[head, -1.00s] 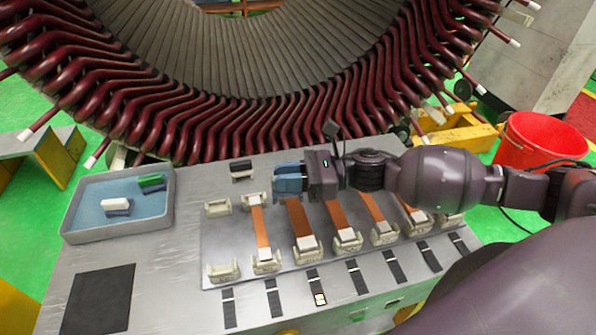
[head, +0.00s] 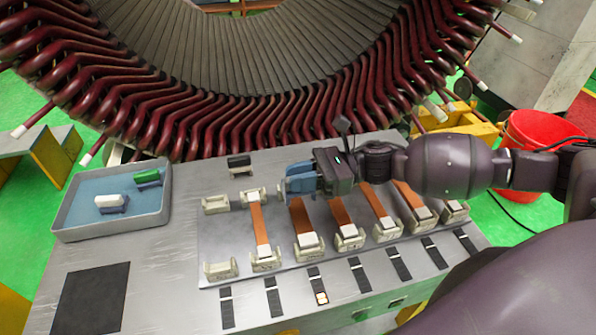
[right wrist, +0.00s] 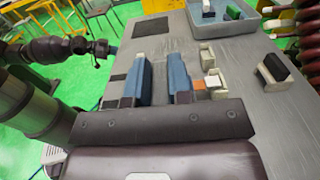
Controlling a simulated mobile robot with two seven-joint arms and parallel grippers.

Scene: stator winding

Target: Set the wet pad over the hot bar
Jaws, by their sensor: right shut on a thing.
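My right gripper (head: 300,178) has blue fingers and is above the far end of a copper bar (head: 304,217). The dark strip in front of this bar has a lit marker (head: 321,298). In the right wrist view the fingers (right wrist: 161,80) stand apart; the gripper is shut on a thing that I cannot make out. A white-topped pad (head: 112,203) and a green-topped pad (head: 149,178) lie in the blue-floored tray (head: 67,232). Which pad is the wet one I cannot tell. My left gripper (right wrist: 103,48) shows small and dark in the right wrist view.
Several copper bars sit in pale cradles, with one empty cradle (head: 220,270) at the near left. A black-topped block (head: 239,162) stands behind them. A dark mat (head: 95,298) lies at the front left. The stator (head: 230,120) curves close behind the table. A red bucket (head: 540,150) stands at right.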

